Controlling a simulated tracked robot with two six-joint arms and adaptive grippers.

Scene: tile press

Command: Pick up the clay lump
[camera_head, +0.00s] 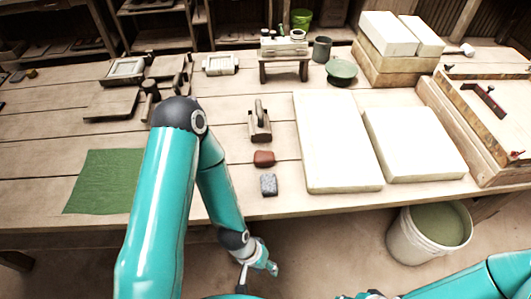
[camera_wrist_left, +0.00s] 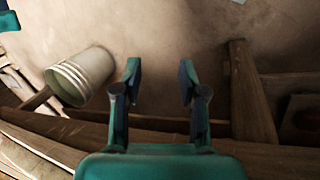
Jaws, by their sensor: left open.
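A reddish-brown lump (camera_head: 264,158), which looks like the clay lump, lies on the wooden table near its front edge, just behind a grey speckled block (camera_head: 268,184). My left gripper (camera_head: 258,273) hangs in front of the table's front edge, below and apart from the lump. In the left wrist view my left gripper (camera_wrist_left: 160,78) is open, with nothing between its fingers. The lump does not show in that view. My right arm shows only in part at the bottom right, and its gripper is not visible.
A wooden-handled tool (camera_head: 260,125) stands behind the lump. Two pale slabs (camera_head: 335,145) (camera_head: 412,145) lie to its right. A green cloth (camera_head: 103,182) lies at the left. A white bucket (camera_head: 408,245) stands on the floor and shows in the left wrist view (camera_wrist_left: 85,75).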

